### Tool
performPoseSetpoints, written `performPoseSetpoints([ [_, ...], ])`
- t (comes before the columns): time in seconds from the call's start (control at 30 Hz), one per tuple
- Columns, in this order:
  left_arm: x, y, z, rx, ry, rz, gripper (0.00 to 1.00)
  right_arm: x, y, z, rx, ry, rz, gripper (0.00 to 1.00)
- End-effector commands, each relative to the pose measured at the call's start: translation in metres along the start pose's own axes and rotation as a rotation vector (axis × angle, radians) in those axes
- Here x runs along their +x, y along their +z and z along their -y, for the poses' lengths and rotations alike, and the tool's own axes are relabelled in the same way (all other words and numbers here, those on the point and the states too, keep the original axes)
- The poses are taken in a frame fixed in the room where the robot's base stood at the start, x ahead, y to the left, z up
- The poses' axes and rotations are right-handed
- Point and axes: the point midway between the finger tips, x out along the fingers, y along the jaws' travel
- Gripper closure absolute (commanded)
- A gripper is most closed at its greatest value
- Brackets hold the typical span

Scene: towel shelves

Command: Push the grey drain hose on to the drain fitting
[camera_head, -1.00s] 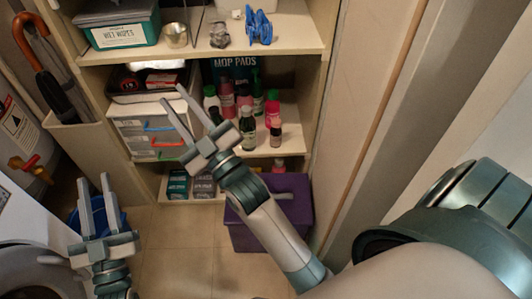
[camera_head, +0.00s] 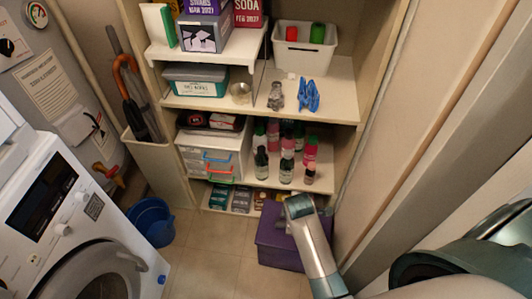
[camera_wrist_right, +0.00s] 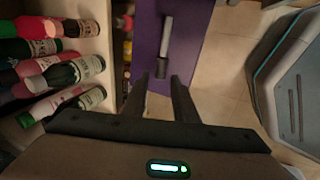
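I cannot make out the grey drain hose or the drain fitting in either view. My right arm reaches to the purple box (camera_head: 272,240) on the floor in the head view; its gripper fingers are hidden there behind my wrist. In the right wrist view, my right gripper (camera_wrist_right: 162,84) has its two fingers apart with nothing held between them. The purple box (camera_wrist_right: 190,40), with a grey bar on its face, lies beyond the fingertips. My left gripper is not in view.
A washing machine (camera_head: 75,215) stands at the left, with a blue bucket (camera_head: 152,220) beside it. Shelves (camera_head: 335,100) hold bottles, boxes and bins. Tiled floor (camera_head: 205,255) is clear in the middle.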

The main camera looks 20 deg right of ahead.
Motion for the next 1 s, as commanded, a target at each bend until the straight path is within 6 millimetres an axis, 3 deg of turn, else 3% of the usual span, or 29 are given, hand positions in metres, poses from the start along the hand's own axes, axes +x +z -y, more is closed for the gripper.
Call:
performPoseSetpoints([
  [0.13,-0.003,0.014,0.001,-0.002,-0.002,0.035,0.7,-0.001,0.006,0.008,-0.01,-0.034,0.02,0.74],
  [0.57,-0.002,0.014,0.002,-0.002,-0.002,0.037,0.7,0.007,0.006,0.007,-0.009,-0.031,0.019,0.74],
  [0.77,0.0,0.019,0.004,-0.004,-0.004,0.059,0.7,0.033,0.006,0.008,-0.009,-0.033,0.019,0.74],
  [1.0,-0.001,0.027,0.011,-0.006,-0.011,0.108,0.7,0.077,0.007,0.01,-0.008,-0.033,0.018,0.74],
])
